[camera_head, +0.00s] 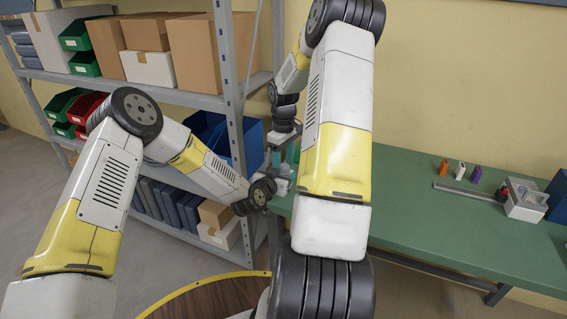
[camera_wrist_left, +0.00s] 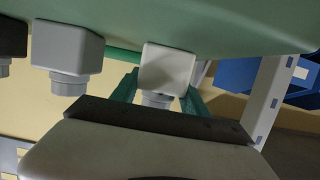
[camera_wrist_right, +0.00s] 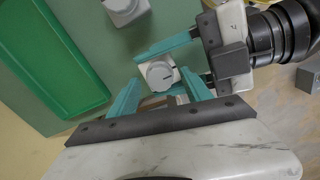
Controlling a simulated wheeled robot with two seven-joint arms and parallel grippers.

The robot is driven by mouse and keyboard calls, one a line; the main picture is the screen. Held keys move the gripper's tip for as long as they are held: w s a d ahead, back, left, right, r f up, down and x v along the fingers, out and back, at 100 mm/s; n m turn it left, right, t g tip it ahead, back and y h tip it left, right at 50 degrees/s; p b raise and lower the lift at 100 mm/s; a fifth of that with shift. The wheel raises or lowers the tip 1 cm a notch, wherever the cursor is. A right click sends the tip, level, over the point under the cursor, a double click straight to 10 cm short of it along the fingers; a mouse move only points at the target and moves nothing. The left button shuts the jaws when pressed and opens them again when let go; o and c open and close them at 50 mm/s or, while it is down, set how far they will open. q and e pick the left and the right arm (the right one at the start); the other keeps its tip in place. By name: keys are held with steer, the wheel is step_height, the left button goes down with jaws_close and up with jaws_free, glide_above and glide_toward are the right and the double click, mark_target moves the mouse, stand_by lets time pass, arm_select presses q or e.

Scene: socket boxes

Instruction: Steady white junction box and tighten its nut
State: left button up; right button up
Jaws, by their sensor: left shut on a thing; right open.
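The white junction box (camera_wrist_right: 174,72) stands on the green table with its round grey nut (camera_wrist_right: 159,75) facing the right wrist camera. In the left wrist view the white box (camera_wrist_left: 168,66) sits between the teal fingers of my left gripper (camera_wrist_left: 161,84), which is shut on it. My right gripper (camera_wrist_right: 160,76) is open, its fingertips on either side of the nut; I cannot tell whether they touch it.
A grey box (camera_wrist_left: 66,48) and a dark box (camera_wrist_left: 10,40) stand beside the white one. A green tray (camera_wrist_right: 60,60) lies nearby. Small orange (camera_head: 443,167), white (camera_head: 460,171) and purple (camera_head: 476,174) items and a grey device (camera_head: 523,201) are at the table's right. A shelf post (camera_head: 231,90) stands close to my left arm.

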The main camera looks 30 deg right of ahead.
mark_target(284, 166)
arm_select(q)
steer(key=o, duration=1.6)
steer(key=shift+o, duration=0.2)
arm_select(e)
step_height(284, 166, up, 12)
